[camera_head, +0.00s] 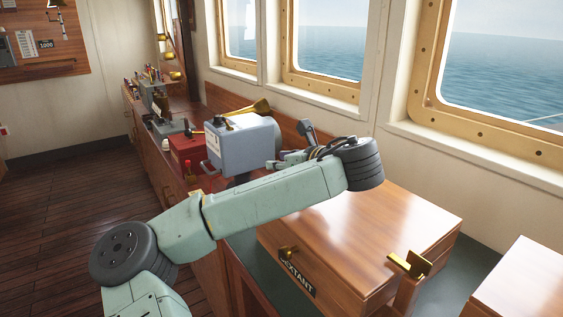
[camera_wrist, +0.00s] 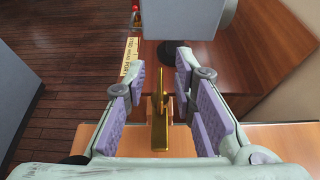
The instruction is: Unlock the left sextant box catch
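The sextant box (camera_head: 385,225) is a closed, polished wooden case with a SEXTANT label on its front. A brass catch (camera_head: 410,264) stands at its right end, and a brass fitting (camera_head: 287,253) is on the front above the label. In the head view my arm hides the box's left end. In the wrist view an upright brass catch (camera_wrist: 159,120) stands at the edge of the wooden box top. My gripper (camera_wrist: 163,82) is open, with one purple-padded finger on each side of this catch. Gaps show between both pads and the brass.
A blue-grey box (camera_head: 243,145) stands on the counter past the sextant box, with a red box (camera_head: 187,150) beyond it. Another wooden case (camera_head: 525,285) is at the lower right. Windows line the right wall. The wooden floor (camera_head: 70,205) at the left is clear.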

